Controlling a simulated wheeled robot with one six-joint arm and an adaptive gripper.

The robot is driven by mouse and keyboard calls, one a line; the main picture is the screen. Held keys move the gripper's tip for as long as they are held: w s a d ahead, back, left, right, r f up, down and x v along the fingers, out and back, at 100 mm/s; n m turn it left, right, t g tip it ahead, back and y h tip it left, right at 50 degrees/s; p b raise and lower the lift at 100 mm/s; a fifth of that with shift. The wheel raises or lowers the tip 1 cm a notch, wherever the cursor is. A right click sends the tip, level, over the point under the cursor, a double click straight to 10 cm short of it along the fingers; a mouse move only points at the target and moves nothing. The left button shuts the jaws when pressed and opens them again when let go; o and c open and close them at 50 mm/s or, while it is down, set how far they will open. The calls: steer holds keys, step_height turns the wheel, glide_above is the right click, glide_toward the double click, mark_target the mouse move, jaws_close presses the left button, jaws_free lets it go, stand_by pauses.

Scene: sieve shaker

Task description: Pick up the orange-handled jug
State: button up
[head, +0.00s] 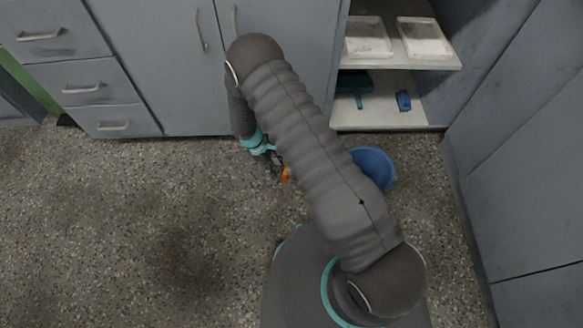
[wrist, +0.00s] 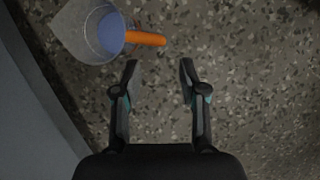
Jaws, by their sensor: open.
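The jug (wrist: 85,32) is at the top left of the wrist view, a pale see-through vessel with something blue showing inside. Its orange handle (wrist: 146,38) sticks out to the right, just beyond my gripper (wrist: 159,68). The fingers are open with bare speckled floor between them, and the handle lies ahead of and near the left fingertip. In the head view my gripper (head: 272,168) is low over the floor, with a bit of the orange handle (head: 286,174) beside it. My arm hides the rest of the jug there.
A blue bucket (head: 373,167) stands on the floor right of my arm. Grey cabinets (head: 165,60) line the back. An open shelf (head: 395,112) holds a teal item and a blue item, with white trays (head: 424,38) above. The floor at left is clear.

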steer(key=shift+x, duration=4.15)
steer(key=shift+s, duration=0.1)
jaws_close()
